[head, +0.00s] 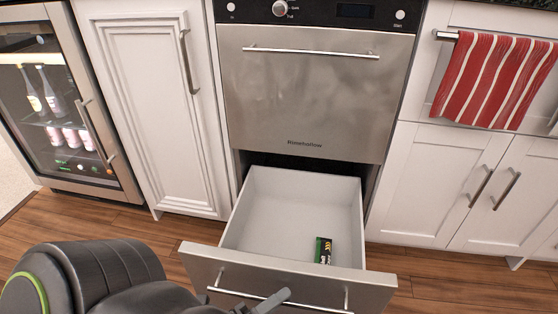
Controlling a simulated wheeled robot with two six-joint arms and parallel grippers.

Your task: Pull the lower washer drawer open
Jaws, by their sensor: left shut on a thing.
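The lower washer drawer (288,268) stands well out from the cabinet below the steel upper unit (310,100), with its white interior showing. Its front is steel with a long bar handle (325,306) near the bottom of the picture. My left gripper (272,299) is at the left-middle part of this handle and is shut on it. Part of the gripper is cut off by the bottom edge. A small green and black box (323,250) lies inside the drawer toward the front right. My right gripper is out of view.
A glass-door drinks fridge (65,110) with bottles and cans stands at the left. White cabinets (155,110) flank the washer. A red striped towel (492,80) hangs at the upper right. Wood floor (450,285) is clear at the right of the drawer.

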